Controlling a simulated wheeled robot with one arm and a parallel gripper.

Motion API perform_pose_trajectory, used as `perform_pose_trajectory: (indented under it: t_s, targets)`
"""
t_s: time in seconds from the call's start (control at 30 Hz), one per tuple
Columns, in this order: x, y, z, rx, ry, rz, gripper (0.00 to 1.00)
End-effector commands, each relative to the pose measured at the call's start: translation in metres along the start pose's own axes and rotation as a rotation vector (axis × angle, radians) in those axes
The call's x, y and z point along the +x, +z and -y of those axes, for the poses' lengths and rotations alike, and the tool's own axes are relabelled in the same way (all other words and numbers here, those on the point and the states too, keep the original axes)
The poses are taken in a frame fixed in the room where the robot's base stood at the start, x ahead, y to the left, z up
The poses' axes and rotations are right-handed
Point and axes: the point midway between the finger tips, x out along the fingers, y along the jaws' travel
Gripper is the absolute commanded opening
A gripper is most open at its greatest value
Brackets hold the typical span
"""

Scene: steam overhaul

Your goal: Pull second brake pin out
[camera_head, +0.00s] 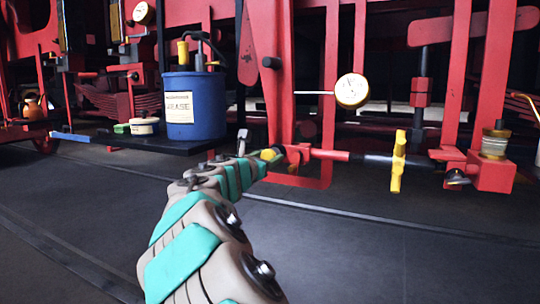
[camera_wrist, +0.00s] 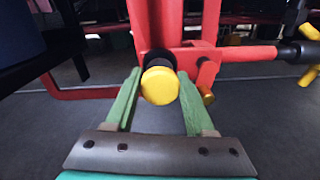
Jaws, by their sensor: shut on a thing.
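A brake pin with a round yellow head (camera_wrist: 160,85) and a dark shank sits at the foot of a red upright hanger (camera_wrist: 153,25). My gripper (camera_wrist: 159,74) has its two green fingers on either side of this pin and is shut on it. The fingers' contact with the pin is not clearly visible. In the head view, the yellow pin head (camera_head: 269,154) shows at the far end of my teal and grey arm, at the hanger's lower end. The arm hides most of the gripper there.
A red and dark rod (camera_head: 330,155) runs right from the joint to a yellow cross-shaped handle (camera_head: 398,160). A smaller brass-coloured end (camera_wrist: 208,97) is right of the pin. A blue grease bucket (camera_head: 195,105) stands on a dark shelf at left. The floor in front is clear.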

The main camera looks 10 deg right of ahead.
Motion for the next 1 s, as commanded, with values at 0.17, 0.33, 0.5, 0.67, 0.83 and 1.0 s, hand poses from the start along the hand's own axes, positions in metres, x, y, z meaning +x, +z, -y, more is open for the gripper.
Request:
perform_pose_trajectory:
  t_s: [0.17, 0.33, 0.5, 0.67, 0.83, 1.0]
  targets:
    - [-0.029, 0.005, -0.002, -0.004, 0.002, 0.0, 0.0]
    - [-0.046, 0.002, -0.001, -0.001, 0.003, 0.0, 0.0]
    - [-0.048, 0.0, 0.0, 0.002, 0.001, -0.001, 0.0]
    - [-0.048, 0.0, 0.0, 0.002, 0.0, 0.0, 0.0]
    - [-0.048, 0.0, 0.0, 0.002, 0.0, 0.0, 0.73]
    - [-0.047, 0.0, 0.0, 0.001, 0.0, 0.0, 0.84]
